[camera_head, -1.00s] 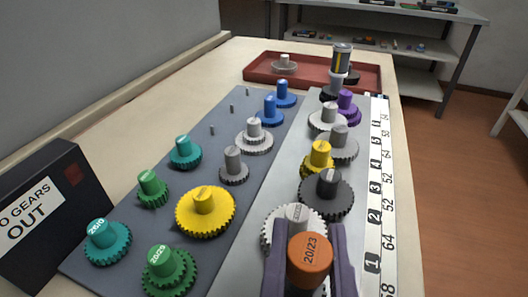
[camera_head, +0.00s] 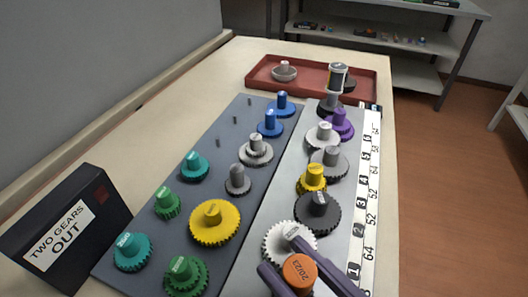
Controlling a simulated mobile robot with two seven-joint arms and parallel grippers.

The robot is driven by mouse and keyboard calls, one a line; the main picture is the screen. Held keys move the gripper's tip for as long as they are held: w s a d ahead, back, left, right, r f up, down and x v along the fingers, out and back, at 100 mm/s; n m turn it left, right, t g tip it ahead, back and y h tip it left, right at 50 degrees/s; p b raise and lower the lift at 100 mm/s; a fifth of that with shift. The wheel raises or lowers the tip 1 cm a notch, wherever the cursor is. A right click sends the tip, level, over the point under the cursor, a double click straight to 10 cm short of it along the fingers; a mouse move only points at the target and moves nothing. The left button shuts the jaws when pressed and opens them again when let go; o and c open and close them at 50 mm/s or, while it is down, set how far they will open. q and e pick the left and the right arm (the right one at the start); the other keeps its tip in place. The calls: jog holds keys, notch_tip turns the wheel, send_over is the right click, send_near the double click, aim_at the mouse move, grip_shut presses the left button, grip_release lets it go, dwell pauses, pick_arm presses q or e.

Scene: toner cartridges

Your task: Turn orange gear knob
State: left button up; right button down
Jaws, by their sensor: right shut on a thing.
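The orange gear knob (camera_head: 299,273), marked 20/23, stands at the near end of the right grey plate, low in the head view. My right gripper (camera_head: 290,262) comes in from the bottom right. Its two purple-grey fingers lie on either side of the knob and are shut on it. They now run diagonally, from lower right to upper left. The gear below the knob is mostly hidden by the fingers. A white gear (camera_head: 283,241) sits just beyond the knob, close to the fingertips. My left gripper is not in view.
A black gear (camera_head: 317,212), yellow gear (camera_head: 312,178) and other gears line the right plate (camera_head: 262,222). The left plate holds several coloured gears. A black sign (camera_head: 67,231) reads "TWO GEARS OUT". A red tray (camera_head: 312,76) stands at the back.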

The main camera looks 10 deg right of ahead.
jog(key=n+g+y+b, duration=0.1)
jog(key=n+g+y, duration=0.1)
jog(key=n+y, duration=0.1)
jog(key=shift+f+g+y, duration=0.1)
jog(key=shift+g+y, duration=0.2)
jog(key=shift+y, duration=0.2)
pick_arm(q)
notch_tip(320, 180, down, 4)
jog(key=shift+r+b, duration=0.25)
jog(key=shift+b, duration=0.95)
pick_arm(e)
jog(key=n+g+y, duration=0.2)
jog(key=g, duration=0.1)
jog(key=shift+n+y, duration=0.4)
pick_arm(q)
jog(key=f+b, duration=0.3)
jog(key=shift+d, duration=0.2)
pick_arm(e)
jog(key=n+g+y, duration=0.2)
jog(key=n+g, duration=0.1)
jog(key=g, duration=0.1)
jog(key=shift+g+y, duration=0.3)
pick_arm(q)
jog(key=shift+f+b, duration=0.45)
pick_arm(e)
jog(key=shift+n+g, duration=0.6)
jog(key=shift+g, duration=0.2)
